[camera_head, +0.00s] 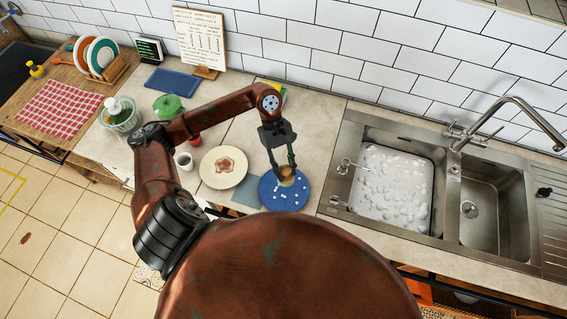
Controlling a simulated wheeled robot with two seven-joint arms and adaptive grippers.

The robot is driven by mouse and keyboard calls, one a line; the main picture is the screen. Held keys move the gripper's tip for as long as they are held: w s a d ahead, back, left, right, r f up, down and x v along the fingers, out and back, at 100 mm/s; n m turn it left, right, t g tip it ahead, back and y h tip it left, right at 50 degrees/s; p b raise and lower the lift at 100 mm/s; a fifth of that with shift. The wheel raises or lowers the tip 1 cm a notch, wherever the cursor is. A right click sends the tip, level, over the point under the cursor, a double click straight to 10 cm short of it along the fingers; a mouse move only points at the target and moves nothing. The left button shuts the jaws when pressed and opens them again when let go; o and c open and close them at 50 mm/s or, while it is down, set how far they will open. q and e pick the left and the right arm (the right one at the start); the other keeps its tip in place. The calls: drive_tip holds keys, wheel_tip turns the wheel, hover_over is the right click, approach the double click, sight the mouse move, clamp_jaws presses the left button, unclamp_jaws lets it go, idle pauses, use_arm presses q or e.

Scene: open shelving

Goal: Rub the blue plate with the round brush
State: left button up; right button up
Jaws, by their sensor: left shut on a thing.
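The blue plate (271,199) lies on the counter left of the sink, with several small white spots on it. My left gripper (284,170) reaches down over the plate and is shut on the round brush (287,181), which is small in view and partly hidden by the fingers. The brush is over the upper middle of the plate; I cannot tell for certain whether it touches. My right gripper does not show.
A cream plate with a brown stain (224,182) and a grey-blue cloth (248,190) lie left of the blue plate. A foamy sink basin (393,182) is to the right. A dish rack (115,75) stands far left.

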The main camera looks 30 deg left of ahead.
use_arm(q)
drive_tip(key=shift+r, duration=0.9)
drive_tip(key=shift+r+p, duration=0.35)
drive_tip(key=shift+r, duration=0.4)
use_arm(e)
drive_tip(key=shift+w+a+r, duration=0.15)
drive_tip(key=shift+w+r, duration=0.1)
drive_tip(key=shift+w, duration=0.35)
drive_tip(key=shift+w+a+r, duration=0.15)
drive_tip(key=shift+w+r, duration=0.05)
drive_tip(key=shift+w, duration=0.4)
